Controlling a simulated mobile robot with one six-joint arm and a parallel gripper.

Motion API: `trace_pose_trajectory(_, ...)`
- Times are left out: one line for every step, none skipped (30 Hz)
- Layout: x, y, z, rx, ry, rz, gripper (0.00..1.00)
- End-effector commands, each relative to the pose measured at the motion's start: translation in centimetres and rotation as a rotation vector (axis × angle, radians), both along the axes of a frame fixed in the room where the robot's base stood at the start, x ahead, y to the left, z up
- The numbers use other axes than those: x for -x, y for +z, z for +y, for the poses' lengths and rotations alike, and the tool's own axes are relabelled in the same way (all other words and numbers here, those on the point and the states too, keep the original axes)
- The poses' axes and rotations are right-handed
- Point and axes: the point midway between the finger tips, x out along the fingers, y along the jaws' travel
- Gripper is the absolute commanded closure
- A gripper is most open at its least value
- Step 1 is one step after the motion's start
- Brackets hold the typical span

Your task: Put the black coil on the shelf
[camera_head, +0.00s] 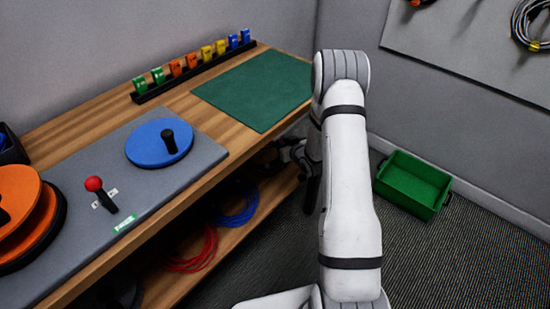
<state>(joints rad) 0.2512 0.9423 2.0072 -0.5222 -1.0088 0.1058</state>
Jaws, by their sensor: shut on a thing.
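The shelf (268,200) is the wooden board under the workbench. A red coil (192,250) and a blue coil (238,208) lie on it. My gripper (284,157) is at the far right end of the shelf, just under the bench edge, partly hidden behind my white arm. It is shut on a dark thing that I take for the black coil; the bench edge, the shadow and my arm hide most of it. I cannot tell whether the coil touches the shelf.
The bench top holds a green mat (255,90), a rack (190,73) of coloured clips, a blue disc (150,145), a red-knobbed lever (97,187) and orange reels (30,215). A green bin (411,182) stands on the floor at right. Cables hang on the wall board (470,45).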

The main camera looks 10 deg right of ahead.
Motion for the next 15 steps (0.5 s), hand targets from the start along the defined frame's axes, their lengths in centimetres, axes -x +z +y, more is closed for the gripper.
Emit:
trace_pose_trajectory(0.0,-1.0,0.1,-0.001,0.002,0.0,1.0)
trace_pose_trajectory(0.0,-1.3,0.2,-0.001,0.003,-0.001,1.0)
trace_pose_trajectory(0.0,-1.6,0.2,-0.001,0.004,-0.001,1.0)
trace_pose_trajectory(-0.1,-1.8,0.3,-0.001,0.004,-0.001,1.0)
trace_pose_trajectory(-0.1,-1.9,0.3,0.0,0.005,-0.001,1.0)
trace_pose_trajectory(-0.1,-2.2,0.3,0.0,0.005,-0.001,1.0)
trace_pose_trajectory(-0.1,-2.4,0.4,-0.001,0.006,-0.001,1.0)
trace_pose_trajectory(-0.1,-2.8,0.4,0.0,0.007,-0.001,1.0)
trace_pose_trajectory(-0.1,-3.3,0.4,0.0,0.007,-0.001,1.0)
trace_pose_trajectory(-0.1,-3.8,0.4,0.0,0.007,-0.001,1.0)
trace_pose_trajectory(0.0,-4.3,0.4,0.0,0.008,0.0,1.0)
trace_pose_trajectory(0.0,-4.9,0.4,0.0,0.008,0.0,1.0)
trace_pose_trajectory(0.0,-5.3,0.4,0.0,0.008,-0.001,1.0)
trace_pose_trajectory(0.0,-5.5,0.4,0.0,0.008,-0.001,1.0)
trace_pose_trajectory(0.0,-5.6,0.5,0.0,0.008,-0.001,1.0)
